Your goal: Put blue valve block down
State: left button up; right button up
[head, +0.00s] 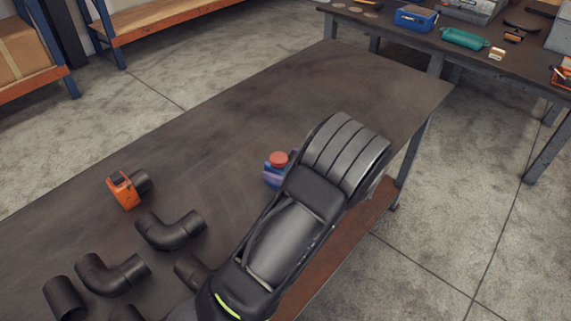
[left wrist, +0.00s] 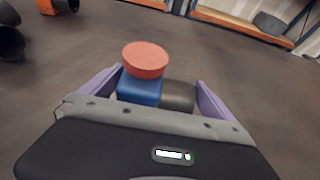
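The blue valve block (left wrist: 140,90) has a round red cap (left wrist: 145,58) and a dark stub (left wrist: 178,96) at its right side. In the left wrist view it sits between the two purple fingers of my left gripper (left wrist: 160,85), which stand wide apart. The fingers lie close to the block's left side and the stub's right end; I cannot tell whether they press on them. In the head view the blue block (head: 271,173) is at my gripper's left side, partly hidden by it. Whether it touches the table is unclear. My right gripper is not in view.
The dark table (head: 190,130) is bare to the left of and beyond the block. An orange valve block (head: 124,190) and several black pipe elbows (head: 170,230) lie at the near left. A second workbench (head: 400,35) with tools stands at the back right.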

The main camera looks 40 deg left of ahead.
pick_arm(q)
jog(key=shift+d+r, duration=0.1)
jog(key=shift+r, duration=0.05)
jog(key=w+b+v, duration=0.1)
jog(key=v, duration=1)
jog(key=shift+s+d+r+b, duration=0.15)
jog(key=shift+s+d+b, duration=0.25)
jog(key=shift+s, duration=0.1)
